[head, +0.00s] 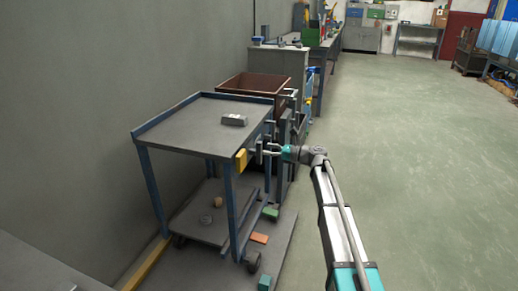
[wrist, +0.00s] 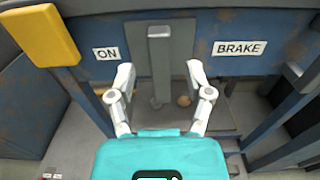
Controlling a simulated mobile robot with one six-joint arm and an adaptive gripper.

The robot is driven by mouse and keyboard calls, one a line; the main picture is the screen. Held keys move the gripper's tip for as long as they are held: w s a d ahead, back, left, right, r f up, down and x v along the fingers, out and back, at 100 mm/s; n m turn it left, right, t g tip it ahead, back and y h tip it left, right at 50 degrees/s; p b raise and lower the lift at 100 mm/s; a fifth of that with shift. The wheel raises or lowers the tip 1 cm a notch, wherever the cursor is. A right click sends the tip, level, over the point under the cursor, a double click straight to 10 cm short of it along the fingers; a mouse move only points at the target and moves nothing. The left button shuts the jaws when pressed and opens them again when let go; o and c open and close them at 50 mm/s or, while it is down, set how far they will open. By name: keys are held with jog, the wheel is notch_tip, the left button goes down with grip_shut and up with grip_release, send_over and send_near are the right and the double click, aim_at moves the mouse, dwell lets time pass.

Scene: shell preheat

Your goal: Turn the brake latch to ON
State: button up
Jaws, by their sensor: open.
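The brake latch (wrist: 159,58) is a grey bar that hangs upright on the blue cart panel in the wrist view. An ON label (wrist: 106,53) is to its left and a BRAKE label (wrist: 240,48) to its right. My gripper (wrist: 160,76) is open, one finger on each side of the latch, with a visible gap on both sides. In the head view my gripper (head: 272,148) is at the cart's right end, in front of the latch. I cannot tell how deep the fingers reach around the bar.
A yellow block (wrist: 42,35) sticks out at the upper left of the panel. The cart's top (head: 190,125) carries a small grey box (head: 234,120). A brown bin (head: 250,86) stands behind the cart. Coloured blocks lie near its foot. The floor (head: 420,160) to the right is clear.

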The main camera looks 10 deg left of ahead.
aim_at(259, 148)
jog(key=shift+w+a, duration=0.2)
jog(key=shift+a, duration=0.85)
jog(key=shift+w+a, duration=0.2)
jog(key=shift+a, duration=0.8)
grip_shut()
